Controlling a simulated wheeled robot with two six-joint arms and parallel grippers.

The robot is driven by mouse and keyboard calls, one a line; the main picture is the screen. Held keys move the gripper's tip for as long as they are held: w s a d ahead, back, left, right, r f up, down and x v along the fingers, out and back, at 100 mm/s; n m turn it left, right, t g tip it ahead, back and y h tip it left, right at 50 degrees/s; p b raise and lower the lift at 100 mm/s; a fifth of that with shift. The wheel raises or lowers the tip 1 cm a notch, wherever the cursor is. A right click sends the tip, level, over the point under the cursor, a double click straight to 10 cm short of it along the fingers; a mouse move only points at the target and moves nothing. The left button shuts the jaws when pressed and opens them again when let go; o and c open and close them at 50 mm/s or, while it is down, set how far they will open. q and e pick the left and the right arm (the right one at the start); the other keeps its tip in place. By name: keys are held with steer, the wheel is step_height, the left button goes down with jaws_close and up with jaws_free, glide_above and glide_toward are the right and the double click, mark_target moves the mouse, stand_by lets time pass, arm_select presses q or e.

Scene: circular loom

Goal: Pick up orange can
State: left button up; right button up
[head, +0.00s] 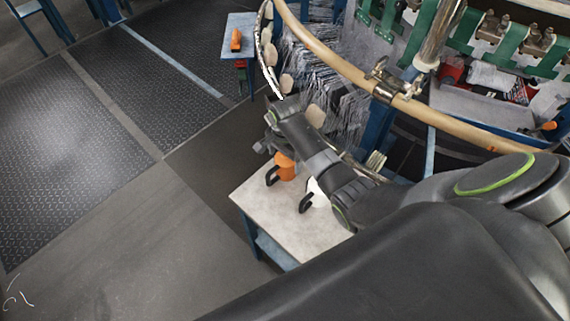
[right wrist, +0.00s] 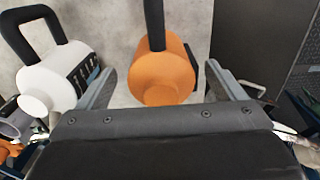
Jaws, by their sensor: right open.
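The orange can (head: 285,168) stands on a small light-topped table, partly hidden behind my right gripper in the head view. It has a black handle. My right gripper (head: 268,138) is above and beside the can. In the right wrist view the orange can (right wrist: 162,75) lies between the two spread fingers of the right gripper (right wrist: 160,84), with a gap visible on each side. The gripper is open and holds nothing. My left gripper is in neither view.
A white can (right wrist: 55,75) with a black handle stands left of the orange one in the wrist view. The small table (head: 280,222) has bare top in front. The loom's wooden ring (head: 335,62) and hanging threads rise behind. A blue side table (head: 239,30) holds an orange object.

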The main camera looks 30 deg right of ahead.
steer(key=shift+w+f, duration=0.1)
steer(key=shift+f, duration=1.2)
steer(key=c, duration=1.3)
steer(key=shift+o, duration=0.2)
steer(key=shift+d, duration=0.1)
step_height(320, 180, up, 10)
steer(key=shift+r, duration=0.1)
